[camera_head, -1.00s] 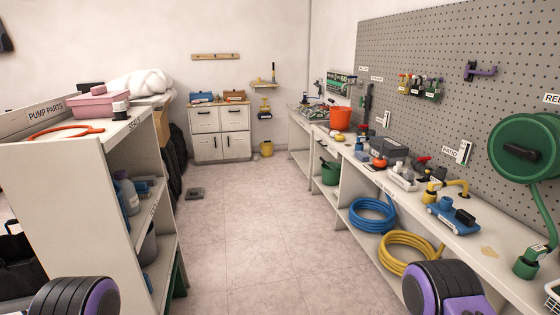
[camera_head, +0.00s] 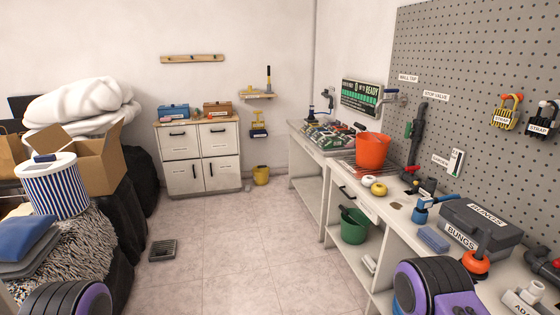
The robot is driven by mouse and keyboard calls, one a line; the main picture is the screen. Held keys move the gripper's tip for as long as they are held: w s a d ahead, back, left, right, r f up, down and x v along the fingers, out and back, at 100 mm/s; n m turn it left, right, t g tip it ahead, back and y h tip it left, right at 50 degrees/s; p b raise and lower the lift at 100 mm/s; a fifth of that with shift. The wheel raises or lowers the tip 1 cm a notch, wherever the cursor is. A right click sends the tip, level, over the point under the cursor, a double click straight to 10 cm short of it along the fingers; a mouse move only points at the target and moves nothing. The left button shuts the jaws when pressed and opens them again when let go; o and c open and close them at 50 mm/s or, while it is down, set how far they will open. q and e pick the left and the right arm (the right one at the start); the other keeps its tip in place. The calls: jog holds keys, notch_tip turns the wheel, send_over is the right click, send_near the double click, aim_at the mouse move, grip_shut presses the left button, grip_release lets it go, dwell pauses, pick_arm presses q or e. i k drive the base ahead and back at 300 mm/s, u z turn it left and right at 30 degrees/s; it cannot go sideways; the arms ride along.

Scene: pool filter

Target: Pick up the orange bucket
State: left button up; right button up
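The orange bucket (camera_head: 371,151) stands upright on the right-hand workbench (camera_head: 398,217), towards its far part, in front of the pegboard. It is well ahead of me and nothing holds it. Two dark and purple parts of my own arms show at the bottom left and bottom right edges. Neither of my grippers' fingers shows in the view.
A grey case (camera_head: 480,226), a blue tool (camera_head: 428,206) and a yellow ball (camera_head: 378,189) lie nearer on the bench. A green bucket (camera_head: 354,226) sits on the shelf below. A floor drain (camera_head: 163,250) lies left; the middle floor is clear. A cardboard box (camera_head: 95,160) stands left.

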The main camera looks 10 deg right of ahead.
aim_at(372, 148)
jog(key=i, duration=3.1)
jog(key=z, duration=2.5)
